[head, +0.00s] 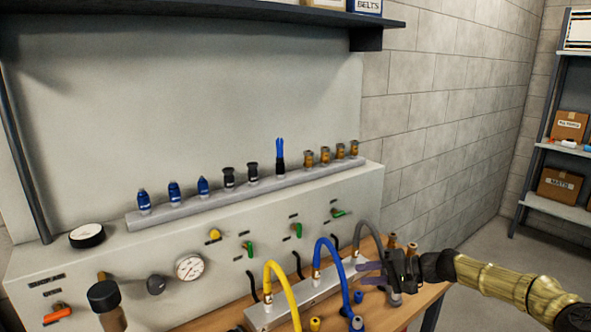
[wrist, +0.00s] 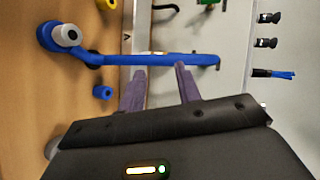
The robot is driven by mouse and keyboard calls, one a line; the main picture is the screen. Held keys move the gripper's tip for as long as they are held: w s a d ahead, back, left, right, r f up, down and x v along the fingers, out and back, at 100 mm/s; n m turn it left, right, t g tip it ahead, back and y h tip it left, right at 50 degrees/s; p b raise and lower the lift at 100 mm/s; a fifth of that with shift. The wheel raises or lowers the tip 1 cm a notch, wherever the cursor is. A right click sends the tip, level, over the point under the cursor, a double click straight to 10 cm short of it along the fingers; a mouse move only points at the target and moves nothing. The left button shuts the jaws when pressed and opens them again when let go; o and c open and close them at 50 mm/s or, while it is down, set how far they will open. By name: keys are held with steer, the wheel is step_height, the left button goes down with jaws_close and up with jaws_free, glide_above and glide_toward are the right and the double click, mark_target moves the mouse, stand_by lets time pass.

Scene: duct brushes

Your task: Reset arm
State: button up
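My gripper (head: 364,274) is at the right end of the bench in the head view, with its purple fingers pointing left toward the panel fixture. In the wrist view my gripper (wrist: 160,70) has its two fingers apart, with nothing held between them. A blue hose (wrist: 135,59) runs across just beyond the fingertips; I cannot tell if they touch it. In the head view the blue hose (head: 341,262) arches left of my gripper. A grey hose (head: 374,236) is close to my gripper and partly hidden by it.
A yellow hose (head: 287,277) stands farther left on the grey manifold block (head: 302,299). A rail (head: 265,190) with blue, black and brass fittings runs along the panel. The air above the rail is clear, below a dark shelf (head: 200,10).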

steer(key=s+a+f+n+g+h+p, duration=0.1)
steer(key=s+a+f+g+h+p, duration=0.1)
steer(key=s+a+h, duration=0.3)
steer(key=s+a+f+n+g+h+p, duration=0.1)
steer(key=s+a+f+n+g+h, duration=0.15)
steer(key=s+a, duration=0.4)
steer(key=s+d+r+t+h+p, duration=0.1)
steer(key=s+d+r+h+p, duration=0.1)
steer(key=s, duration=0.7)
steer(key=s+d+r+t+h+p, duration=0.1)
steer(key=s+d+r+h+p, duration=0.1)
steer(key=s+d+r, duration=0.3)
steer(key=s+r+h, duration=0.1)
steer(key=s, duration=0.3)
steer(key=shift+s+d+r, duration=0.15)
steer(key=shift+r, duration=0.2)
